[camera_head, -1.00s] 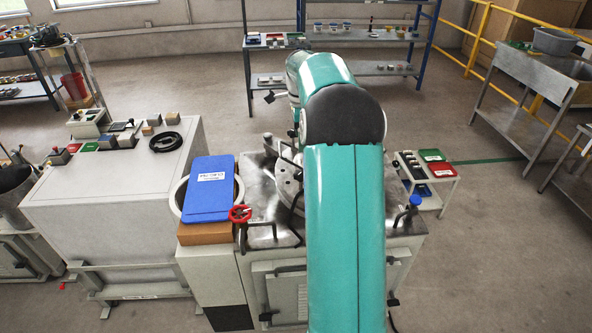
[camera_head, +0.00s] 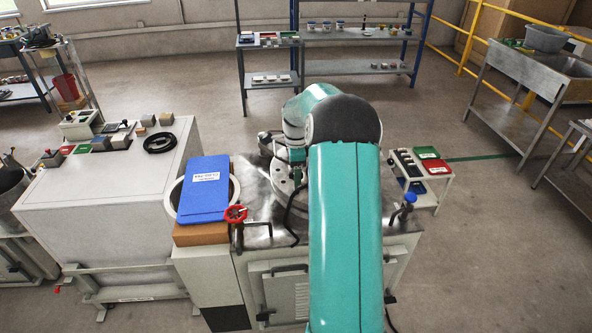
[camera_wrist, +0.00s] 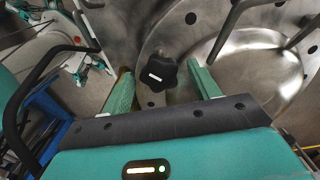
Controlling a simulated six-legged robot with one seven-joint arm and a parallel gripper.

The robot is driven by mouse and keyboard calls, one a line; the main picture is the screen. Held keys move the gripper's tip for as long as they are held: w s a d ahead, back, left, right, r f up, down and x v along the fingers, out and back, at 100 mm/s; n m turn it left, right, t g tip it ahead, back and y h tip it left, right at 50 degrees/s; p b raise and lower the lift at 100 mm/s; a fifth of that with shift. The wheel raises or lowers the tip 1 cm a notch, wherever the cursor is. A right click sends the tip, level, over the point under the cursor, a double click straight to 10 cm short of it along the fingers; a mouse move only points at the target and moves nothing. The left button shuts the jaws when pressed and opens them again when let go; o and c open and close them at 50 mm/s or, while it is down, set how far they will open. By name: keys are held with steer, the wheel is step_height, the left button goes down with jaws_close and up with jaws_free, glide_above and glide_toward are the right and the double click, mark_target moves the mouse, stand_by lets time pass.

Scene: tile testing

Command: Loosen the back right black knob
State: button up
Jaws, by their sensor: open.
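A black lobed knob (camera_wrist: 158,74) sits on the steel plate of the machine in the wrist view. My gripper (camera_wrist: 160,68) is open, with its two green fingers on either side of the knob and visible gaps between. I cannot tell from the picture how deep the fingers reach beside it. In the head view the machine's steel top (camera_head: 258,203) is in front of me, and my teal arm covers its middle and right part. A dark knob-like part (camera_head: 264,137) shows at its back left. The back right knob cannot be made out in the head view.
Curved metal handles (camera_wrist: 232,25) rise near my gripper. A small cart (camera_head: 425,170) stands at the right.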

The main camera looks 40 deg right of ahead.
steer(key=c, duration=1)
steer(key=shift+n, duration=0.4)
steer(key=n, duration=1.2)
steer(key=shift+r+n, duration=0.1)
steer(key=shift+n, duration=2.4)
